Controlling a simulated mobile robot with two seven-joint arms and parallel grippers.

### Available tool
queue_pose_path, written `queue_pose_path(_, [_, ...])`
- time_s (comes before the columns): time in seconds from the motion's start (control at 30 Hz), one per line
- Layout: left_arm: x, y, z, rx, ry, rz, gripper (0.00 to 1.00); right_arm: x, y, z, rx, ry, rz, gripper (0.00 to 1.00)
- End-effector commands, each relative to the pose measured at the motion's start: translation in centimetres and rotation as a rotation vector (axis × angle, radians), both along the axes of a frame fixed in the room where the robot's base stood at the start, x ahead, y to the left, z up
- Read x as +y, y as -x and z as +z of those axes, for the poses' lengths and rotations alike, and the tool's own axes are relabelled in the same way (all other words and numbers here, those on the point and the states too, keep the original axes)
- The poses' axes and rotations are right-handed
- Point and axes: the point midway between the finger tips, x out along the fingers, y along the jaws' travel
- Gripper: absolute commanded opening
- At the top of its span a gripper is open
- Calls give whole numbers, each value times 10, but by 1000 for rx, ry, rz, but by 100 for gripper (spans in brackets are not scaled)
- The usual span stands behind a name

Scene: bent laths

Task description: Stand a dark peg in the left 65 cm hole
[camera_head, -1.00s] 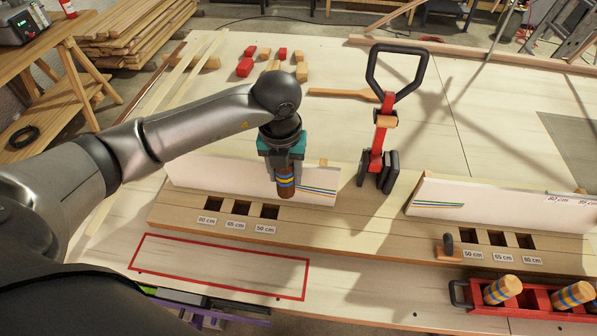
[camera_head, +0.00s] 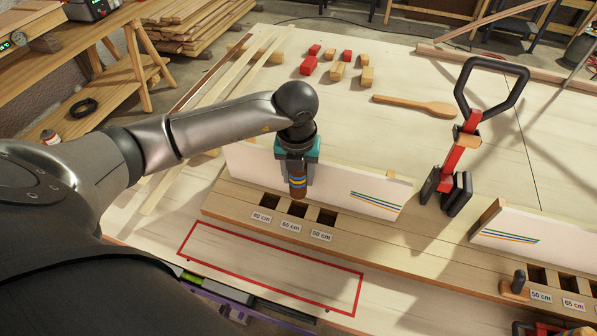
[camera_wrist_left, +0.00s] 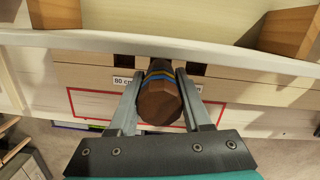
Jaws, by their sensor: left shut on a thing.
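My left gripper (camera_head: 298,178) is shut on a dark brown peg (camera_head: 298,188) with blue and yellow bands. The peg hangs roughly upright, its lower end overlapping the back of the left 65 cm hole (camera_head: 297,208) in the head view. I cannot tell whether its tip is above the hole or just inside. The left wrist view shows the peg's brown end (camera_wrist_left: 160,103) between the two fingers, covering the middle hole. The 65 cm label (camera_head: 291,227) lies in front. My right gripper is not in view.
The left 80 cm hole (camera_head: 270,201) and 50 cm hole (camera_head: 327,216) are empty on either side. A white board (camera_head: 340,188) stands behind the holes. A red clamp with a black handle (camera_head: 460,150) stands to the right. A red-outlined area (camera_head: 270,265) in front is clear.

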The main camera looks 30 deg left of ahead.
Motion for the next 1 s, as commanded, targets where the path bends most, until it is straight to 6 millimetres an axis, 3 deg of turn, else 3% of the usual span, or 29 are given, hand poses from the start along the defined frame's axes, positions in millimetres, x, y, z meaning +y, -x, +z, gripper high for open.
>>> queue_pose_path(0.5, [0, 0, -51, 0, 0, -1, 0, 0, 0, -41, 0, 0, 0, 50])
queue_pose_path(1.0, [0, 0, -54, 0, 0, -1, 0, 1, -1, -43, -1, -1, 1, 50])
